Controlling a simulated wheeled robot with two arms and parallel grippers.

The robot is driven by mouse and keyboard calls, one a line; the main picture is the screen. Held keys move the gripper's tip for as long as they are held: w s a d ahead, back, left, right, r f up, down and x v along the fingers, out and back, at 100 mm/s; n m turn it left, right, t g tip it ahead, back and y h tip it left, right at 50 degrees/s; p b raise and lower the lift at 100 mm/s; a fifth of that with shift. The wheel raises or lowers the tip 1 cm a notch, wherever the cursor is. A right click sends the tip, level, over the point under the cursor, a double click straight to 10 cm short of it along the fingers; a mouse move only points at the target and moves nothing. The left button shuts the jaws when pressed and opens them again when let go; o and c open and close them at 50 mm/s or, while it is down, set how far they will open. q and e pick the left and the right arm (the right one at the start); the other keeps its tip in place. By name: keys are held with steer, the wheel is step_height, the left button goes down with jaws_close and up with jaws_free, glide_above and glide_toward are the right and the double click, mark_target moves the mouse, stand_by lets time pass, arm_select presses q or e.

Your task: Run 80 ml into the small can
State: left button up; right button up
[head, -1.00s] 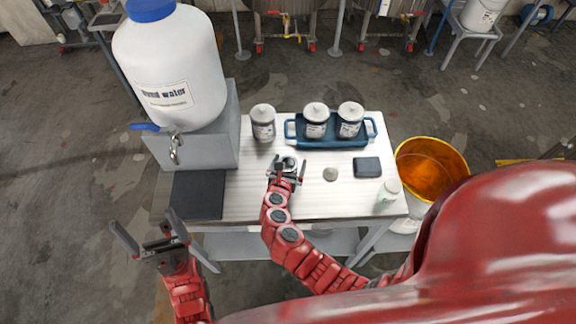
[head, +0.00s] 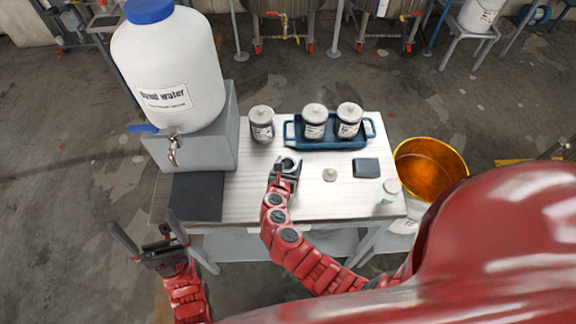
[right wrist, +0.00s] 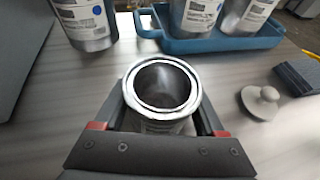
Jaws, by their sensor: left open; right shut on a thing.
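The small can (right wrist: 162,88) is an open, empty-looking metal can, standing upright between the fingers of my right gripper (right wrist: 160,128). In the head view the can (head: 289,163) is on the white table, and my right gripper (head: 286,172) is shut on it. Its small grey lid (right wrist: 261,101) lies to the right on the table, also in the head view (head: 330,174). The big white water container (head: 170,70) stands on a grey block at the left, with a metal tap (head: 173,150) and blue lever (head: 143,128). My left gripper (head: 147,240) is open and empty, before the table's left front.
A dark mat (head: 196,196) lies below the tap. A lidded can (head: 262,124) stands beside a blue tray (head: 330,143) with two more. A dark box (head: 366,168) and pale bottle (head: 388,191) are at right. An orange-lined bucket (head: 430,165) stands beyond the table.

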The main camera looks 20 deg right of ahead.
mark_target(288, 158)
steer(key=shift+r, duration=0.1)
steer(key=shift+r, duration=0.6)
step_height(288, 158, up, 2)
steer(key=shift+r+b, duration=0.1)
steer(key=shift+b, duration=0.35)
steer(key=s+a+b, duration=0.1)
steer(key=s+a, duration=0.1)
steer(key=s, duration=0.2)
steer(key=s+a+b, duration=0.1)
steer(key=s+b, duration=0.1)
steer(key=s, duration=0.3)
steer(key=s+a+r+b, duration=0.1)
steer(key=s+a+b, duration=0.1)
steer(key=s, duration=0.2)
steer(key=shift+s+a, duration=0.35)
steer(key=shift+s+a+r, duration=0.2)
steer(key=shift+s, duration=0.35)
steer(key=shift+s, duration=0.1)
